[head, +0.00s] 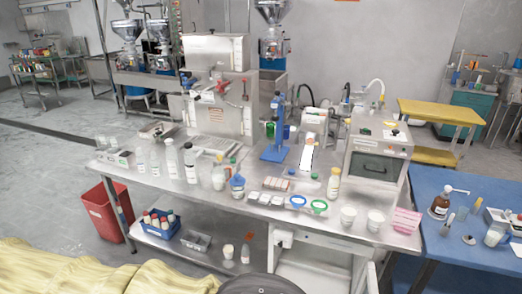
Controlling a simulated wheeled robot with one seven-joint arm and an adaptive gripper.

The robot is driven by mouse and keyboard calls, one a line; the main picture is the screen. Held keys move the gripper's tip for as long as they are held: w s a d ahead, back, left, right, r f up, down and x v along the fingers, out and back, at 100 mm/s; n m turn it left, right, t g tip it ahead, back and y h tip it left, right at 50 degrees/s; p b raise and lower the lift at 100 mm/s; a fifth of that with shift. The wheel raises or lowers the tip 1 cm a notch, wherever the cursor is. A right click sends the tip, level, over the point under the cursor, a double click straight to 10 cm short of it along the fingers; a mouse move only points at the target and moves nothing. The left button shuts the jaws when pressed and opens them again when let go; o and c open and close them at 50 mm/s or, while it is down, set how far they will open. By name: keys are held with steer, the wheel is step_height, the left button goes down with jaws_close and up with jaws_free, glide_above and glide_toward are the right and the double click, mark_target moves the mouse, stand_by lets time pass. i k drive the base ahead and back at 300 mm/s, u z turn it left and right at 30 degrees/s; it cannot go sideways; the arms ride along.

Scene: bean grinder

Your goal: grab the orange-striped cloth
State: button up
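I cannot clearly make out an orange-striped cloth. A small white sheet-like piece with an orange band (307,157) stands near the middle of the steel table, just right of a blue stand (276,140). It is too small to tell whether it is cloth. A large yellow, folded fabric-like thing (95,272) fills the lower left corner; no orange stripes show on it. My gripper is not in view. A dark rounded part at the bottom middle edge may be mine.
The steel table (260,222) is crowded with bottles, cups and small trays. A boxy machine (378,150) stands at its right. A blue table (468,250) adjoins on the right. A red bin (103,212) stands at the left. Open floor lies at the far left.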

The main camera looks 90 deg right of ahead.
mark_target(269, 182)
steer(key=z, duration=2.8)
steer(key=i, duration=0.15)
steer(key=z, duration=0.2)
